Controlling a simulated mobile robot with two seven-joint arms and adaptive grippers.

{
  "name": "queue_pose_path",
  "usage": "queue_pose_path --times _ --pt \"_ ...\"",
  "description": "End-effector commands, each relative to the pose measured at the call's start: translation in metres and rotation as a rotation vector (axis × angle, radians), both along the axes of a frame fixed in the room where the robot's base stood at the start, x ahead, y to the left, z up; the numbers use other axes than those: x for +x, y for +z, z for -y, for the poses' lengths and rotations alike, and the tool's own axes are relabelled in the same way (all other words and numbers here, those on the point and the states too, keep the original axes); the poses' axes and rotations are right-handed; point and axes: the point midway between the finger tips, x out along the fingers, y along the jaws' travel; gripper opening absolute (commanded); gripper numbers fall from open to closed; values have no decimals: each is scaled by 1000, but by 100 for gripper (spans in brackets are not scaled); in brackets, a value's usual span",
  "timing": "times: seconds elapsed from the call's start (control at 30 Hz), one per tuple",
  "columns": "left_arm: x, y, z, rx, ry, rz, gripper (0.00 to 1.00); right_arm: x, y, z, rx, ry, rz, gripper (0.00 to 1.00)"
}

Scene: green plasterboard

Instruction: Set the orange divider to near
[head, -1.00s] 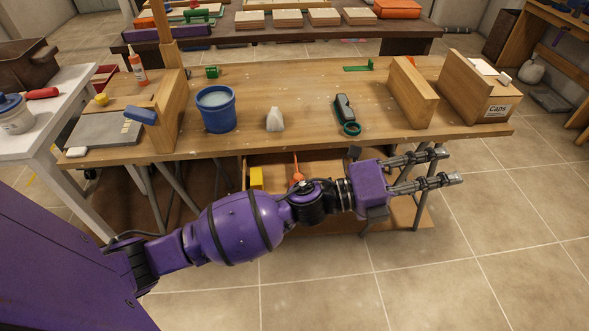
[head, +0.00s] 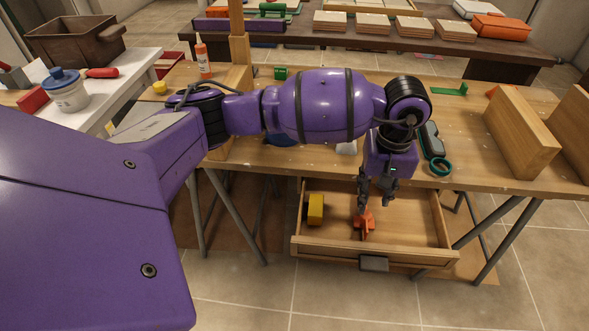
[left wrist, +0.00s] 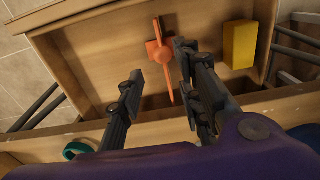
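The orange divider (head: 364,222) stands inside the open wooden drawer (head: 420,262), near the middle of its width. It also shows in the left wrist view (left wrist: 160,52), with a thin orange rod pointing toward the table side. My left gripper (head: 375,204) points down over the drawer, just above and behind the divider. In the left wrist view the left gripper's fingers (left wrist: 158,62) are apart, with the divider seen between and beyond them. Contact with the divider cannot be made out. My right gripper is in neither view.
A yellow block (head: 316,209) is in the drawer's left part. The drawer has a dark handle (head: 374,263) at its front.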

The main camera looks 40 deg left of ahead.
Motion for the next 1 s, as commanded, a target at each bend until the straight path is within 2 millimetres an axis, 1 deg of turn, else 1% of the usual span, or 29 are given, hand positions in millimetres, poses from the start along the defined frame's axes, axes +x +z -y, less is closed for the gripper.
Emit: queue_pose_path --times 0.03,0.2,0.3,0.4,0.53,0.77,0.87,1.0 --pt "-2 -11 0 -1 2 -7 33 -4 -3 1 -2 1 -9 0" --pt "-2 -40 0 -2 5 -8 33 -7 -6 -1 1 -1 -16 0" --pt "-2 -53 0 -3 4 -8 33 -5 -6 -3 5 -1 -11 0" --pt "-2 -63 0 -4 5 -6 33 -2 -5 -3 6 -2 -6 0" --pt "-1 -69 1 -4 4 -4 33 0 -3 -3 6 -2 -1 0" --pt "-1 -69 1 -4 4 -4 33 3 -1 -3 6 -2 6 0" --pt "-1 -69 1 -4 4 -3 21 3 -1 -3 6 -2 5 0" --pt "-1 -68 1 -4 4 -2 3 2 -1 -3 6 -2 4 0"
